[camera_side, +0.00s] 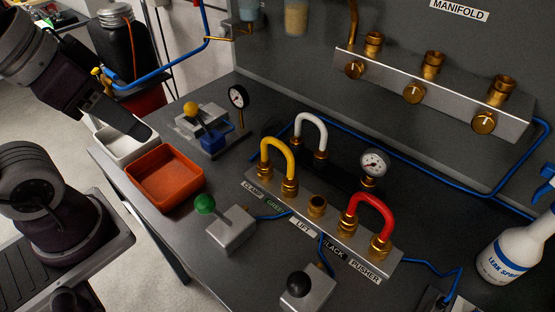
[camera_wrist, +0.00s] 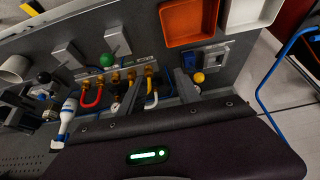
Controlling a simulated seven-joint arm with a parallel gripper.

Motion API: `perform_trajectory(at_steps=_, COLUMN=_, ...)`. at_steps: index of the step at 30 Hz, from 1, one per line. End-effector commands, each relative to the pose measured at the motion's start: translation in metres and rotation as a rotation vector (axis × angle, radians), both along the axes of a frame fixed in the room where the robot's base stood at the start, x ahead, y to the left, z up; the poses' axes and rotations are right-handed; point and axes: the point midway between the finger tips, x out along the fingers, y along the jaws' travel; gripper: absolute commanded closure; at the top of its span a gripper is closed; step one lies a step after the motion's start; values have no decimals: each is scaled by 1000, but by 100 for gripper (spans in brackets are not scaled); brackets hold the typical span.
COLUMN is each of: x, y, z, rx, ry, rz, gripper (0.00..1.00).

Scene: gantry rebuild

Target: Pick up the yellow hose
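The yellow hose (camera_side: 279,143) is a short upside-down U, upright, with both ends in brass fittings on the grey block labelled CLAMP, LIFT and PUSHER (camera_side: 330,222). In the wrist view the yellow hose (camera_wrist: 149,86) shows small, beyond and between two dark fingers. My gripper (camera_wrist: 158,82) appears open and empty, its fingers apart. In the side view my arm's end is at upper left, above the white tray and well away from the hose. The fingertips are hard to make out there.
A red hose (camera_side: 372,204) and a white hose (camera_side: 311,122) stand near the yellow one. The green-knobbed lever (camera_side: 206,204), a gauge (camera_side: 374,163) and blue lines are close by. An orange tray (camera_side: 165,181) and white tray (camera_side: 118,148) lie left. A spray bottle (camera_side: 513,251) stands right.

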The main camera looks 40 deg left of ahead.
Motion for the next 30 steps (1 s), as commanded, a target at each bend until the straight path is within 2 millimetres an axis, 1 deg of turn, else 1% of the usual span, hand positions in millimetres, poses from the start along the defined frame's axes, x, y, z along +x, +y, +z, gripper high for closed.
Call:
perform_trajectory(at_steps=5, x=1, y=-1, z=0, rx=-7, ry=9, rz=7, gripper=60)
perform_trajectory(at_steps=8, x=9, y=-7, z=-4, rx=-84, ry=113, rz=80, gripper=60)
perform_trajectory(at_steps=10, x=22, y=-17, z=-9, rx=-197, ry=257, rz=194, gripper=60)
perform_trajectory(at_steps=11, x=29, y=-22, z=-12, rx=-256, ry=331, rz=256, gripper=60)
perform_trajectory(at_steps=14, x=61, y=-38, z=-21, rx=-464, ry=585, rz=483, gripper=60)
perform_trajectory(at_steps=17, x=103, y=-47, z=-35, rx=-676, ry=844, rz=730, gripper=60)
perform_trajectory(at_steps=18, x=121, y=-48, z=-43, rx=-760, ry=942, rz=828, gripper=60)
perform_trajectory(at_steps=21, x=164, y=-42, z=-65, rx=-949, ry=1162, rz=1049, gripper=60)
perform_trajectory(at_steps=24, x=196, y=-33, z=-86, rx=-1088, ry=1316, rz=1205, gripper=60)
perform_trajectory(at_steps=27, x=212, y=-26, z=-99, rx=-1168, ry=1400, rz=1289, gripper=60)
perform_trajectory(at_steps=30, x=217, y=-29, z=-105, rx=-1194, ry=1428, rz=1315, gripper=60)
